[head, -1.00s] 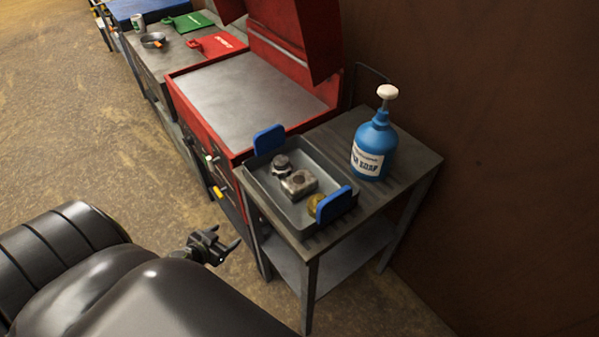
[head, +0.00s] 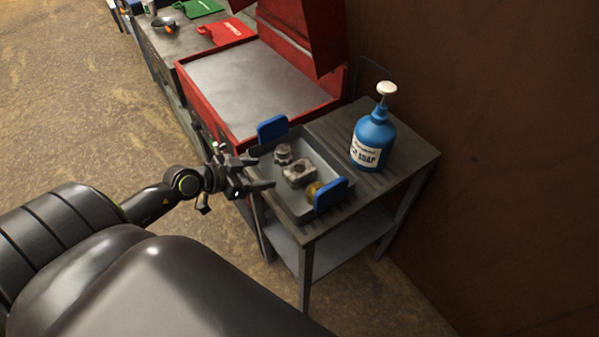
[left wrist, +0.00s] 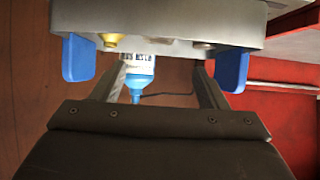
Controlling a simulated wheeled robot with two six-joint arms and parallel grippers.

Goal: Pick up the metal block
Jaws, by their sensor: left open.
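The metal block (head: 299,173) is a grey, squarish piece with a dark round mark on top. It lies in the grey tray (head: 283,201) with blue handles, between a dark metal knob-like part (head: 283,153) and a yellow round part (head: 314,190). My left gripper (head: 266,172) is open and empty at the tray's left side, its fingers pointing toward the tray. My right gripper is not in view.
The tray stands on a small grey table (head: 405,150) beside a blue soap bottle (head: 373,138), which also shows in the left wrist view (left wrist: 137,75). A red chest (head: 255,90) with a raised lid stands behind. A brown wall is at the right.

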